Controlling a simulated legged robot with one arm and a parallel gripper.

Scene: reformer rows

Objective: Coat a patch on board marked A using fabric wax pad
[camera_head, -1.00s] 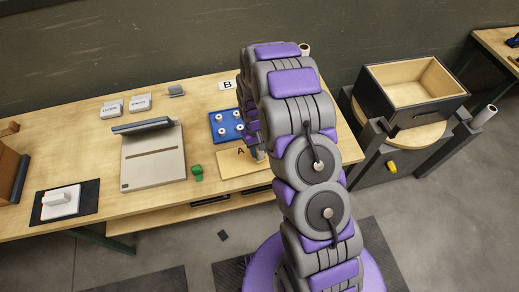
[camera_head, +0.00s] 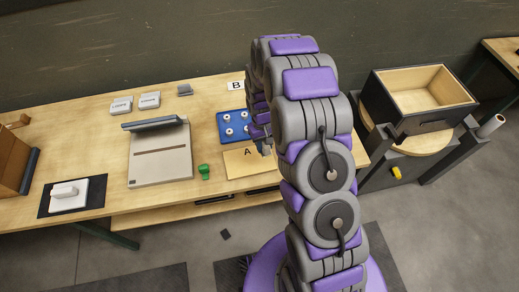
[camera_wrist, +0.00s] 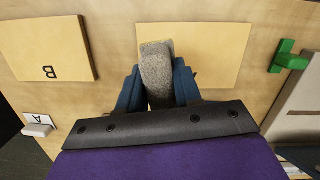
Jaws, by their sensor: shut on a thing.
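The board marked A (camera_head: 248,165) is a flat tan panel on the workbench in the head view. My gripper (camera_head: 265,149) is over its right part, partly hidden by my arm. In the wrist view my gripper's blue fingers are shut on a grey, rough fabric wax pad (camera_wrist: 157,75). The pad lies across the tan board (camera_wrist: 210,50) there and hides part of it. I cannot tell whether the pad touches the board. No coated patch can be made out. A second tan board marked B (camera_wrist: 45,45) lies to the left in the wrist view.
A green object (camera_head: 204,171) stands left of board A. A blue tray with white knobs (camera_head: 232,126) lies behind it. A grey-white device (camera_head: 160,157) stands further left. An open box (camera_head: 420,95) is at right. A white A card (camera_wrist: 38,118) shows in the wrist view.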

